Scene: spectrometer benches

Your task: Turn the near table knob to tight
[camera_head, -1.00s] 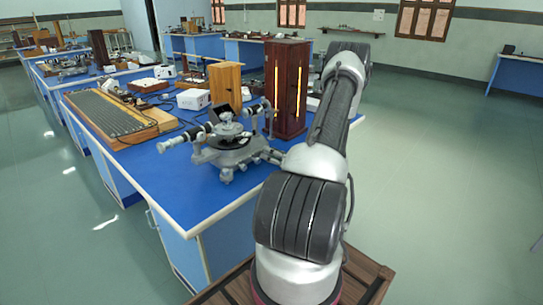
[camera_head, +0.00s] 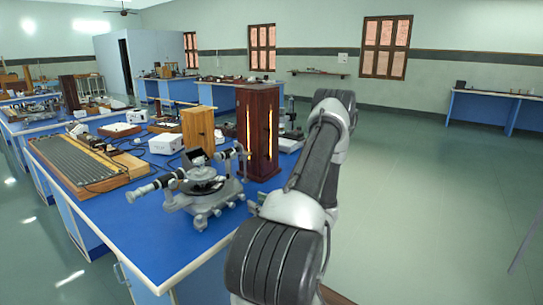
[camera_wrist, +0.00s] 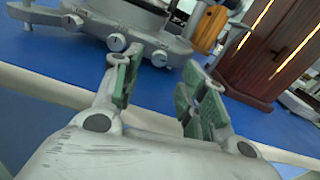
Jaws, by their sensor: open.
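Labels beside the knobs are too small to read. My gripper (camera_wrist: 160,64) is open and empty, its green-padded fingers apart. The second knob shows between the fingertips; I cannot tell whether they touch anything. The gripper is hidden in the head view.
The blue bench (camera_head: 150,262) has a pale front edge just under my gripper. A tall dark wooden cabinet (camera_head: 258,130) with lit slits stands right of the spectrometer. A white box (camera_head: 166,144) and a grooved board (camera_head: 75,165) lie behind and left. Floor at right is clear.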

